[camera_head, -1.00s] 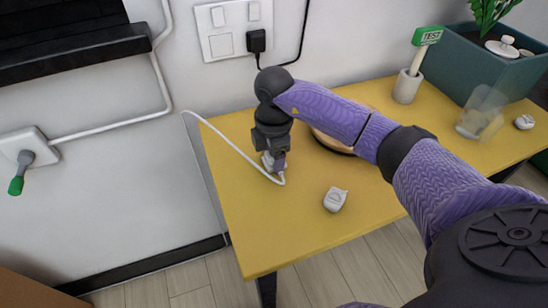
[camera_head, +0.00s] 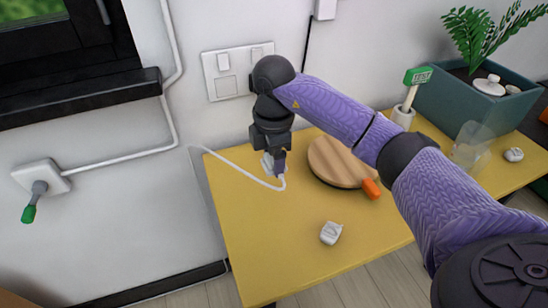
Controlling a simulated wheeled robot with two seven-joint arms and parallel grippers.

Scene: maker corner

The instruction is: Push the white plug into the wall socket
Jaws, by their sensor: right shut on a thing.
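My right gripper (camera_head: 272,160) points down over the yellow table near its wall-side left corner. It is shut on the white plug (camera_head: 267,166), mostly hidden by the fingers. A white cord (camera_head: 240,168) runs from the plug left toward the wall. The white wall socket plate (camera_head: 224,86) is on the wall above the table; my wrist covers its lower right part, so the openings there are hidden. The gripper is below and in front of the plate, apart from it. My left gripper is not in view.
On the yellow table (camera_head: 265,240) are a round wooden board (camera_head: 335,160), an orange handle (camera_head: 370,188), a small white object (camera_head: 331,233) and a clear cup (camera_head: 472,145). A planter (camera_head: 460,100) stands at the back right. Another wall plate (camera_head: 30,176) is at left.

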